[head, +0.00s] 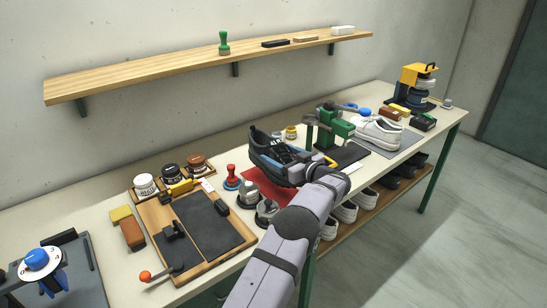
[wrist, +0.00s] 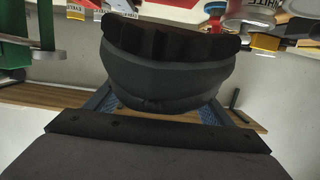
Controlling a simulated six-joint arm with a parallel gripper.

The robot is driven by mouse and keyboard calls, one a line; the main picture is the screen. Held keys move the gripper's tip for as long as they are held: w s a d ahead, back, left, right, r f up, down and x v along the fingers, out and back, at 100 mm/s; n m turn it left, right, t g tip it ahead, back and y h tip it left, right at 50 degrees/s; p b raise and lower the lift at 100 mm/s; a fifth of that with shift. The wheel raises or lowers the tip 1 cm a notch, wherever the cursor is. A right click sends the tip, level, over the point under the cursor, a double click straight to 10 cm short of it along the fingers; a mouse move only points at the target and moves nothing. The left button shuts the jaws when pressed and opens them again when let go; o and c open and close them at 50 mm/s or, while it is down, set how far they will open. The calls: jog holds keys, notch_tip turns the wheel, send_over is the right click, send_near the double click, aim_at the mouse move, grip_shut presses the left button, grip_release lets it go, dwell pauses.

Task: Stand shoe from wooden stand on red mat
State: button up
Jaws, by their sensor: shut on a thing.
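A black and blue shoe (head: 268,150) is in my gripper (head: 302,170), over the back part of the red mat (head: 262,186) in the head view. It looks slightly tilted, and I cannot tell whether its sole touches the mat. In the wrist view the dark heel end of the shoe (wrist: 165,75) sits between the two blue fingers of my gripper (wrist: 160,107). The shoe and my arm hide much of the mat. A wooden board with dark pads (head: 243,252) lies left of the mat; I cannot tell whether it is the wooden stand.
A green press (head: 335,127) stands close right of the shoe, with white shoes (head: 378,133) beyond it. A red-handled stamp (head: 232,177) and metal-topped pieces (head: 248,193) stand left of the mat. A wall shelf (head: 150,77) runs above. Several shoes (head: 345,211) sit on the lower shelf.

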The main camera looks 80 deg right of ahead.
notch_tip(320, 180, down, 7)
jog(key=b, duration=0.6)
jog(key=shift+r, duration=0.2)
jog(key=shift+f, duration=0.5)
dwell(0.6)
jog(key=o, duration=1.6)
jog(key=shift+f, duration=0.2)
jog(key=shift+r+b, duration=0.6)
jog(key=shift+r, duration=4.55)
